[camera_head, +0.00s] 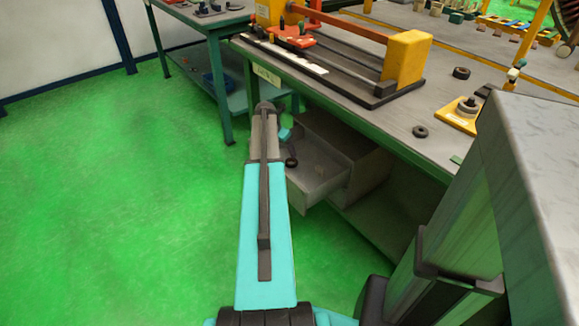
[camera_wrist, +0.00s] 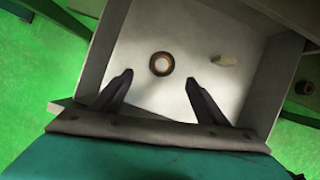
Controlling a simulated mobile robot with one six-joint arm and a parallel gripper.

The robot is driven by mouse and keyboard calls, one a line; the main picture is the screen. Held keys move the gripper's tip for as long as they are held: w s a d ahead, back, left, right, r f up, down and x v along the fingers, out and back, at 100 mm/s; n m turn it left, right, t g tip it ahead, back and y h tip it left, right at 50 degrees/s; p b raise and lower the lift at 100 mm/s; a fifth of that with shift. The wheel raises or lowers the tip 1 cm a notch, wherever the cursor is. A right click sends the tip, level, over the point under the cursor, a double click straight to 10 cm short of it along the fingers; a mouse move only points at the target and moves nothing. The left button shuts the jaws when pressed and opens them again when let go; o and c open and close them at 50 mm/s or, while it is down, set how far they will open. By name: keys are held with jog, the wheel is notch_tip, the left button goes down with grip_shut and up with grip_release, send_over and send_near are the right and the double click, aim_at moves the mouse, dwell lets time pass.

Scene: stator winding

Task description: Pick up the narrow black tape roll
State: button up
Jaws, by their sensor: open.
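A small dark ring-shaped roll (camera_wrist: 162,63) with a pale centre lies flat in an open grey drawer (camera_wrist: 255,40) in the wrist view. My gripper (camera_wrist: 159,77) is open and empty. Its two dark fingers reach over the drawer, one on each side of the roll and apart from it. In the head view, a dark roll (camera_head: 291,162) shows in the open drawer (camera_head: 318,188) under the bench, beside my arm. My gripper is mostly hidden behind my arm there. Two more black rolls (camera_head: 461,72) (camera_head: 420,131) lie on the bench top.
A small beige piece (camera_wrist: 224,60) lies in the drawer to the right of the roll. The drawer walls stand close around my fingers. The green-edged bench (camera_head: 395,150) overhangs the drawer and carries a yellow and orange winding machine (camera_head: 405,60). Green floor (camera_head: 130,200) is clear at left.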

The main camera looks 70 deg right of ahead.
jog(key=shift+x, duration=2.2)
jog(key=shift+b+x, duration=0.65)
jog(key=shift+x, duration=1.9)
jog(key=shift+s+a, duration=0.1)
jog(key=shift+s, duration=0.05)
jog(key=c, duration=1.1)
